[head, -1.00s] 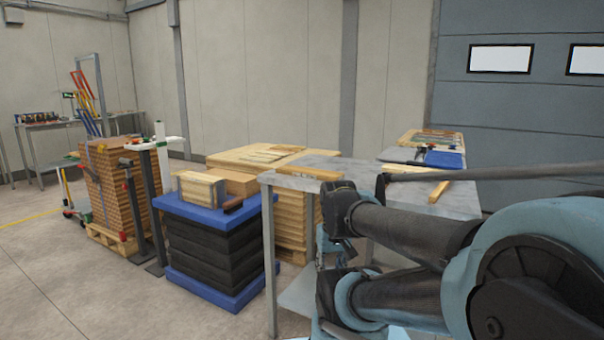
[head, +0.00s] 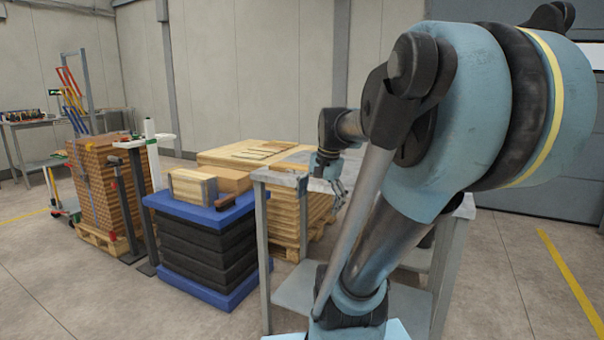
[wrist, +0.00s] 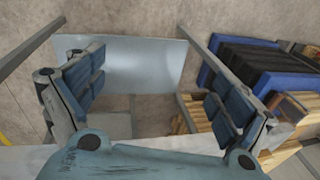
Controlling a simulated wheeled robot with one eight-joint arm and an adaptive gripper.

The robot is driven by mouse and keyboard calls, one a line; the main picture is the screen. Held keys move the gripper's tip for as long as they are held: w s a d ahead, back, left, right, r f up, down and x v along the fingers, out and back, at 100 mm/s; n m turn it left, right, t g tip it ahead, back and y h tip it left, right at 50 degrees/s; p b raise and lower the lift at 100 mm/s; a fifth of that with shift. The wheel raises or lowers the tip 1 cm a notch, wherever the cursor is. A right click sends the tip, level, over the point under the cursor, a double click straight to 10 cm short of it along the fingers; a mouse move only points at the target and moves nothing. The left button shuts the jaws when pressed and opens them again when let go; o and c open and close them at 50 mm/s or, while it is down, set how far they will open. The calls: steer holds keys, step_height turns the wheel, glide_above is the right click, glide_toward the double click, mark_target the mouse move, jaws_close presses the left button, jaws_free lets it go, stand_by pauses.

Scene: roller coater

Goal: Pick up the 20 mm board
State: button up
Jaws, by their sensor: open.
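Most of the tabletop is hidden by my arm.
A blue-topped black stack (head: 205,245) stands left of the table, with wooden blocks (head: 193,187) on it. A stack of wooden panels (head: 245,152) is behind. Brown stacked boards (head: 97,200) stand farther left. Floor is clear in front and at right.

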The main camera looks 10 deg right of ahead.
steer(key=w+d+r+m+y, duration=0.1)
steer(key=w+d+r+m, duration=0.1)
steer(key=w+r+m, duration=0.85)
steer(key=m+y, duration=0.1)
steer(key=m, duration=0.5)
glide_toward(303, 167)
steer(key=f, duration=0.3)
steer(key=shift+w+a+t, duration=0.3)
steer(key=shift+a, duration=0.05)
steer(key=shift+s+x, duration=0.15)
steer(key=shift+x, duration=1.2)
steer(key=shift+s+x, duration=0.15)
steer(key=shift+x, duration=1.15)
steer(key=shift+f, duration=0.1)
steer(key=c, duration=1.4)
